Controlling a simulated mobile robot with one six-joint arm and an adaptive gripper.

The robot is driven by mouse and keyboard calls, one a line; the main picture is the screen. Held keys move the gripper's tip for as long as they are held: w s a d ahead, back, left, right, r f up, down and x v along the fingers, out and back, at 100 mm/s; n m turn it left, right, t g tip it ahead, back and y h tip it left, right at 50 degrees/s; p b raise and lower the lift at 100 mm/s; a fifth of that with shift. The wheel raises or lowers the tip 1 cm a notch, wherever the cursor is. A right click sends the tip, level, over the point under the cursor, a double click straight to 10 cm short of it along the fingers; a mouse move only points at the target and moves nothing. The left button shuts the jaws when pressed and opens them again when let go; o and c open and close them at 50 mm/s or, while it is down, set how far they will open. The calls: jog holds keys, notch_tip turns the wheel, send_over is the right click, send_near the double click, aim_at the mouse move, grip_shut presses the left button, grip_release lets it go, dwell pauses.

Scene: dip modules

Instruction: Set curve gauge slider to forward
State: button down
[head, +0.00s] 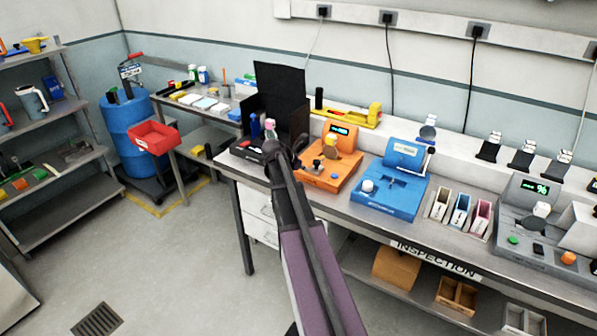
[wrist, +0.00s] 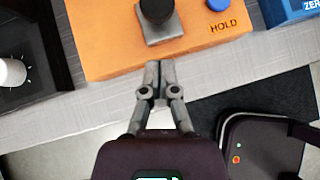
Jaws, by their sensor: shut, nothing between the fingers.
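No readable label shows which instrument is the curve gauge. An orange instrument (head: 345,172) with a small lit display stands on the bench, and its front part fills the top of the wrist view (wrist: 110,45). A black knob (wrist: 156,10) sits on a grey metal plate (wrist: 160,30) on its top. A blue button (wrist: 218,4) lies right of it, above the word HOLD. My gripper (wrist: 160,66) is shut and empty. In the wrist view its tips overlap the orange front edge, just below the grey plate; contact cannot be told. In the head view my gripper (head: 283,155) appears left of the orange instrument.
A black instrument with a white dial (wrist: 12,72) lies to the left. A blue instrument (head: 392,188) stands to the right, then narrow bins (head: 460,212) and a grey instrument (head: 530,235). A tall black panel (head: 280,88) rises behind. The floor in front is clear.

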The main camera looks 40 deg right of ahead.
aim_at(314, 166)
jog(key=shift+w+d+r, duration=0.1)
jog(key=shift+w+d, duration=0.05)
jog(key=shift+d, duration=0.65)
jog(key=shift+w+d, duration=0.1)
jog(key=shift+d, duration=0.7)
jog(key=d, duration=0.1)
jog(key=w+d, duration=0.1)
jog(key=d, duration=0.1)
jog(key=w+d, duration=0.1)
jog(key=shift+d, duration=0.35)
jog(key=shift+a, duration=0.15)
jog(key=shift+s+a, duration=0.2)
jog(key=shift+a, duration=0.45)
jog(key=shift+s+a, duration=0.15)
jog(key=shift+a, duration=1)
jog(key=w+p+v, duration=0.1)
jog(key=p+v, duration=0.6)
jog(key=v, duration=0.3)
jog(key=shift+s, duration=0.5)
